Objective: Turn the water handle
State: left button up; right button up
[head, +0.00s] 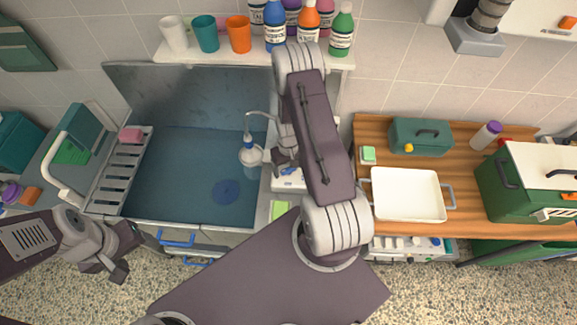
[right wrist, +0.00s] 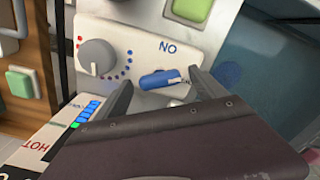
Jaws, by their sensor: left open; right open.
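A blue handle (right wrist: 162,78) sits on a white control panel (right wrist: 140,35) in the right wrist view. It lies nearly level there, under letters that read "NO" in this view. My right gripper (right wrist: 160,85) is open, with one finger on each side of the handle. I cannot tell whether either finger touches it. In the head view my right gripper (head: 284,160) is over the panel beside the basin, and its arm covers part of that area. My left gripper (head: 128,252) is open and empty at the lower left, in front of the basin.
A grey knob (right wrist: 97,57) with red and blue dots is beside the handle. A blue basin (head: 175,185) is to the left. A white tray (head: 408,212) lies on the wooden counter to the right.

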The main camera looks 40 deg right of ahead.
jog(key=c, duration=1.4)
jog(key=shift+o, duration=0.2)
jog(key=shift+m, duration=0.3)
jog(key=shift+f+m+b, duration=0.1)
jog(key=shift+m+b, duration=0.55)
jog(key=shift+m, duration=0.25)
jog(key=shift+m+b, duration=0.55)
jog(key=shift+m, duration=1.25)
jog(key=o, duration=1.4)
jog(key=shift+c, duration=0.2)
